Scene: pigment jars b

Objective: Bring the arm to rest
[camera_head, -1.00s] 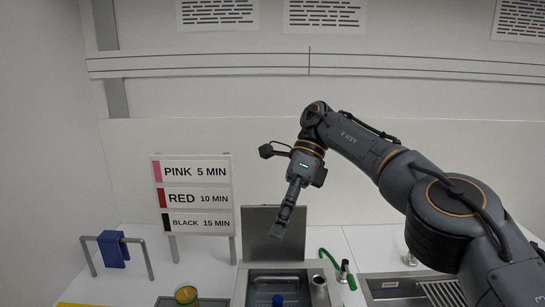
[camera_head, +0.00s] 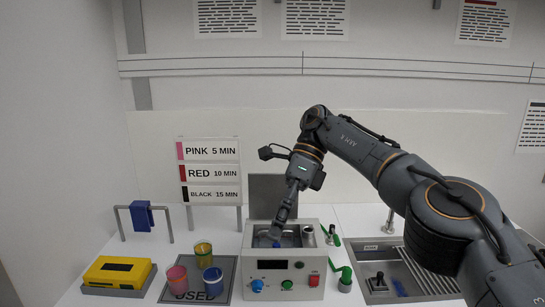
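My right arm reaches in from the right, and its gripper (camera_head: 275,236) points down. In the picture it overlaps the opening of the grey bath unit (camera_head: 317,267). The gripper shows nearly edge-on and small, so I cannot tell whether its fingers are open or shut, and no held object is visible. A blue item (camera_head: 277,244) shows in the opening just below the fingertips; whether they touch is unclear. My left gripper is not in view.
A dark mat marked USED (camera_head: 217,299) bears pink (camera_head: 176,284), yellow (camera_head: 203,254) and blue (camera_head: 213,283) jars. Left are a yellow case (camera_head: 118,271) and a rack with blue cloth (camera_head: 141,216). A sign (camera_head: 210,173) stands behind. Green fittings (camera_head: 342,276) and a sink (camera_head: 425,284) lie right.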

